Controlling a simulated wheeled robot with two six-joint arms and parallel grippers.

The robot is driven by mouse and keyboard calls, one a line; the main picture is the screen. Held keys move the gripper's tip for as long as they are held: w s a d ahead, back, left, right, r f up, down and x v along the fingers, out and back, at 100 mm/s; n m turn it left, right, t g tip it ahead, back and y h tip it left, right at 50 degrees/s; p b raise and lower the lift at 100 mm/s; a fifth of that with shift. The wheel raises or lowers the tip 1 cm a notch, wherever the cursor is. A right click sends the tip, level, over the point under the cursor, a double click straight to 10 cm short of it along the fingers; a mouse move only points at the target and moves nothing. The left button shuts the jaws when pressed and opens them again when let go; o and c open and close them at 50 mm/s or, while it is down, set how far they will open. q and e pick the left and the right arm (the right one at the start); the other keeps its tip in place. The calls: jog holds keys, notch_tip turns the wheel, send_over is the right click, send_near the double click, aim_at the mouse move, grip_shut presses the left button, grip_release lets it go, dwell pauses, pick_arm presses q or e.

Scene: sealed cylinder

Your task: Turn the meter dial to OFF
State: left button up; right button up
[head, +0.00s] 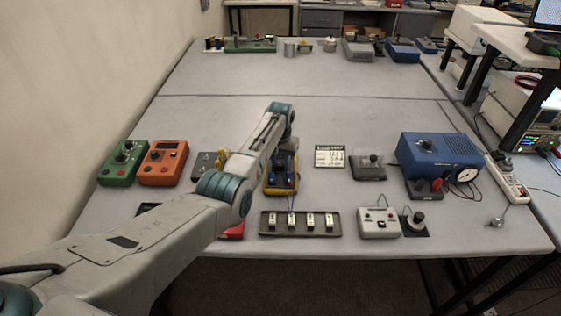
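A yellow-cased meter (270,189) lies on the grey table near the middle, with thin blue leads at its near edge. My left arm comes in from the left, bends at a teal elbow, and reaches over to the meter. My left gripper (284,161) points down at the upper part of the meter. The forearm and wrist hide most of the gripper and the meter's face. I cannot see the dial's setting, whether the fingers touch it, or whether they are open. My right gripper is not in view.
Left stand a green box (122,163) and an orange box (162,163) with knobs. In front is a tray of switches (300,223). Right are a grey box (379,222), a blue unit with a gauge (430,152) and a power strip (508,178). The table's middle is clear.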

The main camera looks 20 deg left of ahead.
aim_at(281, 163)
pick_arm(q)
jog(key=o, duration=0.3)
jog(key=shift+r, duration=0.1)
notch_tip(281, 163, up, 11)
jog(key=b, duration=0.3)
jog(key=shift+f, duration=0.2)
